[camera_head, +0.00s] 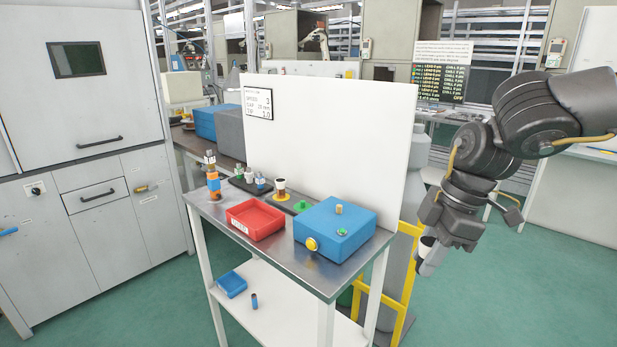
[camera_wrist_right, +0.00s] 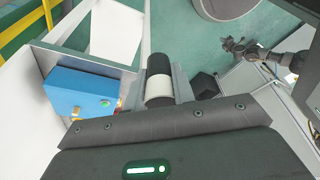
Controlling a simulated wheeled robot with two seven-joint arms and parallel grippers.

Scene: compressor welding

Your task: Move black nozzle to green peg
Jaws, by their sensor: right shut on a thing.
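My right gripper (camera_head: 432,258) is off the right end of the table, in the air. It is shut on the black nozzle (camera_head: 427,242), a black cylinder with a white band; it also shows between the fingers in the right wrist view (camera_wrist_right: 159,88). The green peg (camera_head: 302,206) stands on a dark strip on the table, behind the blue box, with nothing on it.
The blue box (camera_head: 335,228) with buttons stands at the table's right end, between my right gripper and the green peg. A white panel (camera_head: 340,130) rises behind the table.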

